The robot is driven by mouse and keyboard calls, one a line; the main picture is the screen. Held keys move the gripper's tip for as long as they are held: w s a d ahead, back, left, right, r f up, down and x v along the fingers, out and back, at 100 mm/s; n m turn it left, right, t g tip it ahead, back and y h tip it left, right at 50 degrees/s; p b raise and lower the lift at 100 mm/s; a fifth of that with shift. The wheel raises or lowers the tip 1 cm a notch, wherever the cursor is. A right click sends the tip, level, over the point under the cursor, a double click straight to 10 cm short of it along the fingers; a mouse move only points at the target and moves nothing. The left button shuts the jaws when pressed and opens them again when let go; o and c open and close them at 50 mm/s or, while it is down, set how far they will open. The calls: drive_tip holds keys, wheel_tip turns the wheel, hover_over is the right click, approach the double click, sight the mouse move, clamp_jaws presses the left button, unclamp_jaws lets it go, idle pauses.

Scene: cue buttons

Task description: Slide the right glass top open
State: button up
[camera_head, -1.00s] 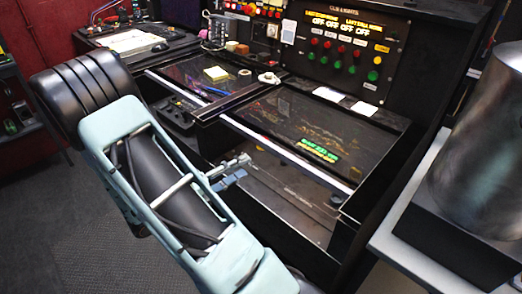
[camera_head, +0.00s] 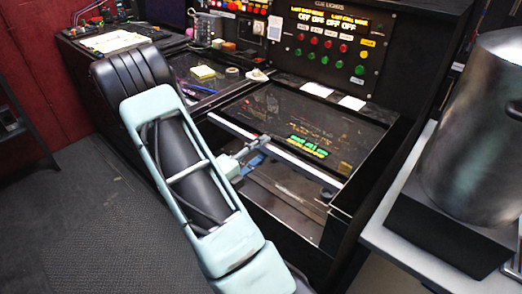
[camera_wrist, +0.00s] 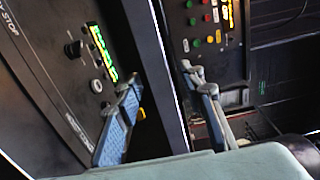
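The right glass top (camera_head: 270,105) is a dark glossy panel on the console, with a bright strip (camera_head: 305,164) along its front edge. Green lettering shows on or through it. My gripper (camera_head: 258,146) is at this front edge, left of its middle, and overlaps the strip in the head view. In the wrist view, the two blue-grey fingers of my gripper (camera_wrist: 160,80) are apart. A long pale edge (camera_wrist: 166,65) runs between them in the picture. I cannot tell whether either finger touches it.
A cue lights panel (camera_head: 330,42) with coloured buttons stands behind the glass. A metal cylinder (camera_head: 475,130) on a black block stands at the right. Open floor (camera_head: 80,220) lies at the left.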

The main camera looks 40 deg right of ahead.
sight(316, 108)
clamp_jaws()
idle(0.3)
drive_tip(key=shift+d+r, duration=0.15)
drive_tip(key=shift+d, duration=0.45)
drive_tip(key=w+d, duration=0.1)
drive_tip(key=d, duration=0.8)
drive_tip(key=d+p, duration=0.1)
drive_tip(key=d, duration=0.9)
drive_tip(key=w+d+p, duration=0.1)
drive_tip(key=d, duration=0.9)
drive_tip(key=shift+w+d, duration=0.1)
drive_tip(key=shift+w, duration=0.25)
unclamp_jaws()
